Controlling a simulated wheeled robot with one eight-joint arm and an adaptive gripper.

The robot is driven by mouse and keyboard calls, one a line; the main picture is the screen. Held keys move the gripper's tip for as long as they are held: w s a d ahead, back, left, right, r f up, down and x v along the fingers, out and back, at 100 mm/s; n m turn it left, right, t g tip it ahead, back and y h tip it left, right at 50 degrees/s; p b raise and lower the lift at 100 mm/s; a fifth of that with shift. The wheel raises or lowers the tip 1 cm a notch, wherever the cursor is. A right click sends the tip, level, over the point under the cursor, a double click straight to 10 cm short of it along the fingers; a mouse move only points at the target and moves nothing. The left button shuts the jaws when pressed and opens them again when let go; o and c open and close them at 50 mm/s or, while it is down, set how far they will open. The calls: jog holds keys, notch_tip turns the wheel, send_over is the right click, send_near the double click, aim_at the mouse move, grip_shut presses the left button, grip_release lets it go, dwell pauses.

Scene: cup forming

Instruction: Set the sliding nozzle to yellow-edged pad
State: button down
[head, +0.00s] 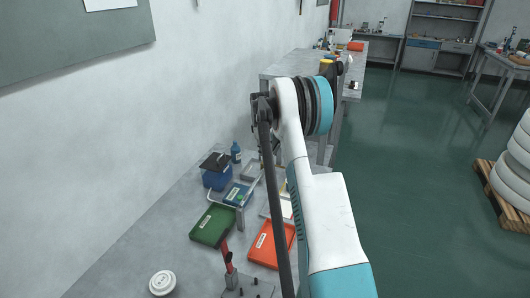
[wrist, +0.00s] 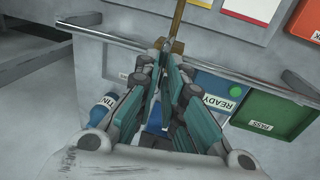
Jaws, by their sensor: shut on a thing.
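In the wrist view, my gripper (wrist: 165,48) has its fingers closed together at the metal rail (wrist: 232,72). The fingertips meet at the brass-coloured sliding nozzle (wrist: 177,44), which has an upright brass stem. The fingers hide part of the nozzle. Past the rail, at the top edge, lie pale pads. In the head view my arm hides the gripper and most of the pads.
A green PASS tray (head: 213,225), an orange tray (head: 272,244) and a blue READY tray (head: 238,194) lie on the bench. A white round item (head: 162,283) is at the front.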

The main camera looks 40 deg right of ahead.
jog(key=c, duration=1.7)
grip_release()
jog(key=shift+r, duration=0.1)
jog(key=r, duration=0.3)
jog(key=a+r, duration=0.1)
jog(key=r, duration=0.3)
jog(key=s+a+r, duration=0.1)
jog(key=r, duration=0.3)
jog(key=shift+r, duration=0.25)
jog(key=shift+a, duration=0.1)
